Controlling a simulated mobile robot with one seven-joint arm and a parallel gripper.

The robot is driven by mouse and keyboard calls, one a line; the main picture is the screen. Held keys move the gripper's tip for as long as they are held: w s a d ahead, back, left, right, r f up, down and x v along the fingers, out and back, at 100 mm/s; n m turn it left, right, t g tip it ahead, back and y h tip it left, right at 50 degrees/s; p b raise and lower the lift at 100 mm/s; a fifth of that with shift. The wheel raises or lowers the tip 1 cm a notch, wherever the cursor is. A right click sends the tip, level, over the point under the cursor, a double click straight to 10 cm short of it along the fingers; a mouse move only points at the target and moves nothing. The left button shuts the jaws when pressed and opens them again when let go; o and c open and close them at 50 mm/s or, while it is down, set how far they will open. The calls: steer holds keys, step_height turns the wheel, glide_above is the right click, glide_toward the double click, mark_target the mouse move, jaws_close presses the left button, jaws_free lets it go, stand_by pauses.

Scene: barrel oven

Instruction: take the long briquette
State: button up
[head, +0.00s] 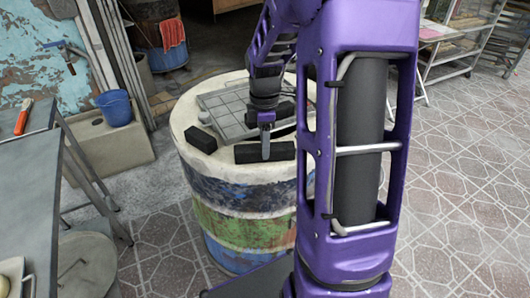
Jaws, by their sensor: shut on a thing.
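The long briquette (246,155) is a black bar lying on the pale top of the barrel (250,222), near its front edge. My gripper (266,146) reaches down over its middle and is shut on it, with one finger showing against its front face. The briquette appears level and at or very near the barrel top; I cannot tell whether it touches. A shorter black briquette (201,140) lies to the left of it. Another dark block (286,109) lies behind, partly hidden by my arm.
A grey gridded plate (222,107) covers the back of the barrel top, close behind my gripper. A metal table (30,165) stands at left, with a blue bucket (115,108) on a ledge beyond. Tiled floor (460,170) is open at right.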

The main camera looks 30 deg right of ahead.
steer(key=shift+r, duration=0.1)
stand_by(0.3)
step_height(320, 180, up, 7)
steer(key=p, duration=0.6)
